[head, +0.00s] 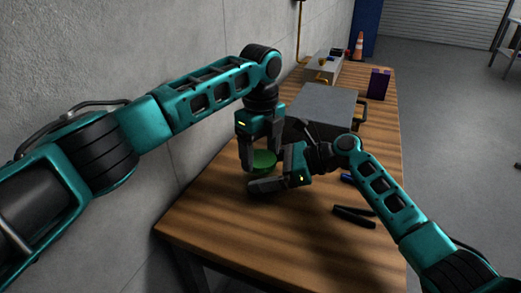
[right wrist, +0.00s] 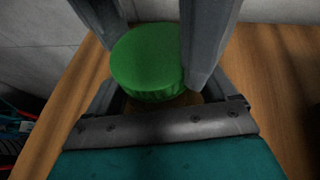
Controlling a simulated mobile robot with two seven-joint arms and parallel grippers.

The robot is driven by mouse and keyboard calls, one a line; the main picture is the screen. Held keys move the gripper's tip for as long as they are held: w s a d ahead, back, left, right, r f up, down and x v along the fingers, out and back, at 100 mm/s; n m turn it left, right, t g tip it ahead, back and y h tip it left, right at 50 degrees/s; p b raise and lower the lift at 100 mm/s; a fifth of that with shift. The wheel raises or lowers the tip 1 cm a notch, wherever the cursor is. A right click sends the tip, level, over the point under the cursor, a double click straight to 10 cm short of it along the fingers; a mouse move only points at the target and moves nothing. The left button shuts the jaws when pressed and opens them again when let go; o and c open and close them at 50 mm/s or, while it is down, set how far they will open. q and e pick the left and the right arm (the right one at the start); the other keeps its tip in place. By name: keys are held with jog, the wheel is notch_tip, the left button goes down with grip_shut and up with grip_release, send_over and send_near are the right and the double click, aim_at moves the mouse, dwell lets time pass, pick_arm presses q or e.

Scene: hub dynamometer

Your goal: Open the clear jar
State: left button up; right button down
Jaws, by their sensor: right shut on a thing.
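The clear jar stands on the wooden table, topped by a round green lid (head: 264,158). The lid also shows in the right wrist view (right wrist: 148,62). My right gripper (head: 262,184) is low at the jar and shut on its body, which is mostly hidden by the fingers and lid. My left gripper (head: 262,150) points down from above, with its fingers beside the lid. I cannot tell whether the left fingers press on the lid.
The wooden table (head: 215,215) runs along a grey wall at left. A grey case (head: 325,103) lies behind the grippers. A dark tool (head: 355,216) lies to the right. A purple box (head: 379,84) stands farther back. The table's front left is clear.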

pick_arm(q)
jog(key=c, duration=0.5)
jog(key=n, duration=2.1)
jog(key=shift+r, duration=0.1)
jog(key=n, duration=1.2)
jog(key=shift+n, duration=0.3)
jog(key=n, duration=1.2)
jog(key=shift+n, duration=0.4)
jog(key=n, duration=0.6)
jog(key=shift+r, duration=0.1)
